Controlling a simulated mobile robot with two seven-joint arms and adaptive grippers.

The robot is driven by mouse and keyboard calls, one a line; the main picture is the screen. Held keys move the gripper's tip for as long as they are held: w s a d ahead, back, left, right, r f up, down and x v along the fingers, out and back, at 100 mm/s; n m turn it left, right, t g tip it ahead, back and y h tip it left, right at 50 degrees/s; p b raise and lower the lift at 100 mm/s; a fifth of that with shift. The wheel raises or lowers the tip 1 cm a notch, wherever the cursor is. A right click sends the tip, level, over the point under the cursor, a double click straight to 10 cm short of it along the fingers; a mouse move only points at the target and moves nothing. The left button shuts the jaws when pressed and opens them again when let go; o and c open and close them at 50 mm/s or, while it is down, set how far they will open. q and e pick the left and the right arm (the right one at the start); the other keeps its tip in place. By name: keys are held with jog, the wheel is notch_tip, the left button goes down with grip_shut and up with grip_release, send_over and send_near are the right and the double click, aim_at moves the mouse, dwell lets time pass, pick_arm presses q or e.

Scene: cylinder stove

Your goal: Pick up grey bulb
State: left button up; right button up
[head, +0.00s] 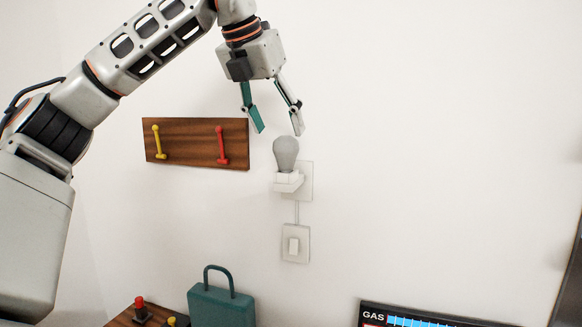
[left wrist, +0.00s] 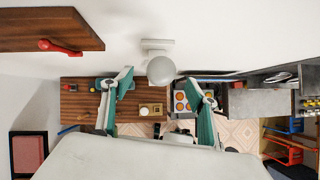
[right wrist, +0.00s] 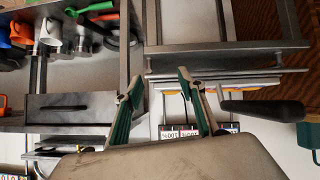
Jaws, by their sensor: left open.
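The grey bulb (head: 286,152) stands upright in a white wall socket (head: 287,183) on the white wall. My left gripper (head: 278,132) is open and points down, just above the bulb in the head view. The bulb (left wrist: 161,70) also shows in the left wrist view, beyond and between the spread fingers of my left gripper (left wrist: 163,90). Nothing is between those fingers. My right gripper (right wrist: 163,82) shows only in the right wrist view, with its fingers apart and empty, far from the bulb.
A wooden board (head: 190,144) with a yellow and a red hook hangs left of the bulb. A wall switch (head: 295,245) sits below the socket. A teal case (head: 222,303) stands lower left, and a GAS panel (head: 440,315) lower right. The wall right of the bulb is bare.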

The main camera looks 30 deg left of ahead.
aim_at(282, 138)
pick_arm(q)
jog(key=shift+s+f, duration=0.1)
jog(key=shift+f, duration=0.3)
jog(key=shift+x, duration=1)
jog(key=x, duration=0.3)
jog(key=shift+d+f, duration=0.1)
jog(key=shift+d, duration=0.05)
jog(key=shift+w+f+p, duration=0.3)
jog(key=shift+w, duration=0.1)
jog(key=c, duration=1.2)
pick_arm(e)
jog(key=shift+s+d+f, duration=0.15)
jog(key=shift+s+f, duration=0.05)
jog(key=shift+s, duration=0.25)
jog(key=shift+s+d+f, duration=0.1)
jog(key=shift+s+f, duration=0.05)
jog(key=shift+s, duration=0.25)
